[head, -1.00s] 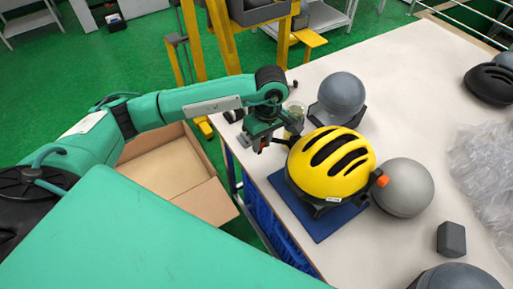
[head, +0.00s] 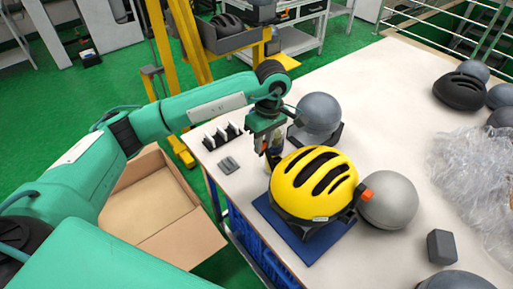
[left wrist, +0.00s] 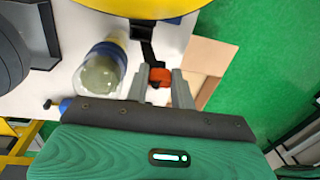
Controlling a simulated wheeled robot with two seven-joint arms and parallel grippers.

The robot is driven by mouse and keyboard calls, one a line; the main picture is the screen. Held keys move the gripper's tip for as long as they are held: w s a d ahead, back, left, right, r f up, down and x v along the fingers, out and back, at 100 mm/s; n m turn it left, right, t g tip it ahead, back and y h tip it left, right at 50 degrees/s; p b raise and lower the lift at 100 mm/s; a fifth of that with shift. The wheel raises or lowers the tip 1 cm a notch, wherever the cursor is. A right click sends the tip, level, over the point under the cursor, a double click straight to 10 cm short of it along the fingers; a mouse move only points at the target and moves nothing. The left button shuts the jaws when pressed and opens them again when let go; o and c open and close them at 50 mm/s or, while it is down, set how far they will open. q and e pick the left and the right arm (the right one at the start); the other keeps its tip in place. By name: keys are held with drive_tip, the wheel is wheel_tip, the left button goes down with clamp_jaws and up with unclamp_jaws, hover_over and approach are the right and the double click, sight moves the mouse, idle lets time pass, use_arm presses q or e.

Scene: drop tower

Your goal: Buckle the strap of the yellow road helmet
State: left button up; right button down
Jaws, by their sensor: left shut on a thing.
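The yellow road helmet (head: 312,178) sits on a blue mat (head: 318,245) near the table's left edge. An orange buckle part (head: 367,194) sticks out at the helmet's right side, by a grey ball. My left gripper (head: 271,155) is at the helmet's far left side. In the left wrist view, its fingers (left wrist: 161,88) are shut on another orange buckle part (left wrist: 160,77) at the end of a black strap (left wrist: 146,45), which runs up to the yellow helmet (left wrist: 130,8). The two buckle parts are apart. My right gripper is out of view.
A grey ball (head: 388,200) stands close right of the helmet, and a dark grey headform (head: 318,113) behind it. A clear bottle (left wrist: 100,72) stands beside my left gripper. A grey block (head: 441,246) and crumpled clear plastic (head: 475,165) lie to the right. A cardboard box (head: 150,215) is below the table's left.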

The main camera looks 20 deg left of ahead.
use_arm(q)
drive_tip(key=shift+w+d+r, duration=0.3)
drive_tip(key=shift+d+r, duration=0.15)
drive_tip(key=shift+d, duration=0.25)
drive_tip(key=shift+w+d+r, duration=0.25)
drive_tip(key=shift+d+r, duration=0.25)
drive_tip(key=shift+d, duration=0.25)
drive_tip(key=shift+w+d+r, duration=0.3)
drive_tip(key=shift+d+r, duration=0.15)
drive_tip(key=shift+d, duration=0.25)
drive_tip(key=shift+s+f+b, duration=0.1)
drive_tip(key=shift+f+b, duration=0.6)
drive_tip(key=shift+b, duration=0.2)
drive_tip(key=shift+f, duration=0.2)
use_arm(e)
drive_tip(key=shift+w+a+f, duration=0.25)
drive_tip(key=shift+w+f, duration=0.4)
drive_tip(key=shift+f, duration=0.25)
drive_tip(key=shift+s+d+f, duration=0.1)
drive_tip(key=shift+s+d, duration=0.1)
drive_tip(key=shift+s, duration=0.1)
use_arm(q)
drive_tip(key=shift+f+b, duration=0.1)
drive_tip(key=shift+b, duration=0.3)
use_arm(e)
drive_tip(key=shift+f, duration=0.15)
